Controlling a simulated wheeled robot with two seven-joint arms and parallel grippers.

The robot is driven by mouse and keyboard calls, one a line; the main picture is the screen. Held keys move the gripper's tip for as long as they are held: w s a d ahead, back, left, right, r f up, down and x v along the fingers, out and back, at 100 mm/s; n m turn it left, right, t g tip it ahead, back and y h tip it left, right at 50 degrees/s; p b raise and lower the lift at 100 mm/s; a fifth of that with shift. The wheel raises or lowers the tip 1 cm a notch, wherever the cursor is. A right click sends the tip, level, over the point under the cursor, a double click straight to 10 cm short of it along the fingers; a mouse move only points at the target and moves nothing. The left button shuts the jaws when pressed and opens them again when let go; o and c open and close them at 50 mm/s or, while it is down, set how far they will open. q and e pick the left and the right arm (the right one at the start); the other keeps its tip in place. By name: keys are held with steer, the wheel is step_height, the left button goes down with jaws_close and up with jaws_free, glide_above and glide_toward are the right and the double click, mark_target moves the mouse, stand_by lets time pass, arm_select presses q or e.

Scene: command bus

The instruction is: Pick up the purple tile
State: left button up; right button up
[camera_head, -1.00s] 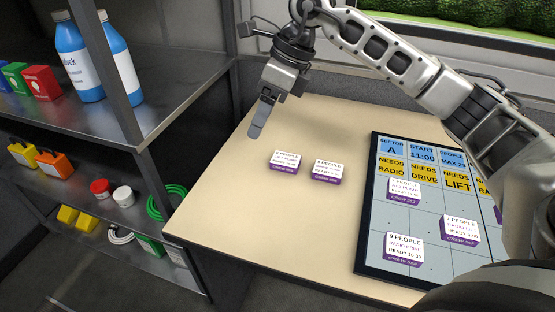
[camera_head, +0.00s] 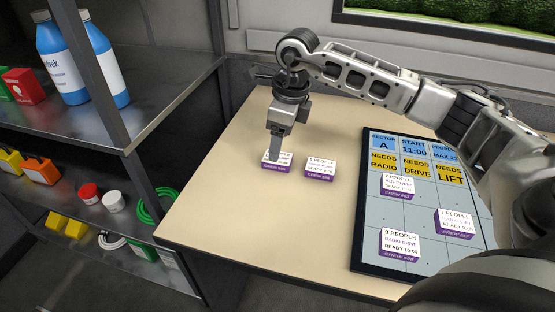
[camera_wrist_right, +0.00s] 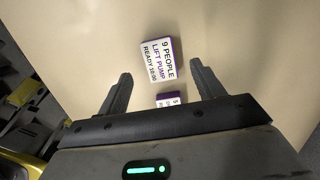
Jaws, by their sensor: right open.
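Two purple tiles with white printed tops lie on the beige table left of the board. The left one (camera_head: 276,165) is partly hidden by my right gripper (camera_head: 274,156); the other purple tile (camera_head: 320,168) lies to its right. In the right wrist view, a tile reading 9 PEOPLE LIFT PUMP (camera_wrist_right: 158,61) lies ahead between the lines of my two fingers (camera_wrist_right: 161,74), which are open with nothing held. A second tile (camera_wrist_right: 169,99) shows partly, near the gripper's body. I cannot tell the gripper's height above the table. My left gripper is out of view.
A dark-framed board (camera_head: 363,225) with several purple-edged tiles lies on the right of the table (camera_head: 250,215). A metal shelf (camera_head: 172,90) with bottles and small items stands on the left. The table front is clear.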

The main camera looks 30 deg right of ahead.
step_height(320, 180, down, 4)
steer(key=shift+w+a+f, duration=0.15)
steer(key=shift+f, duration=0.1)
steer(key=shift+c, duration=0.4)
steer(key=c, duration=1)
steer(key=shift+r, duration=0.15)
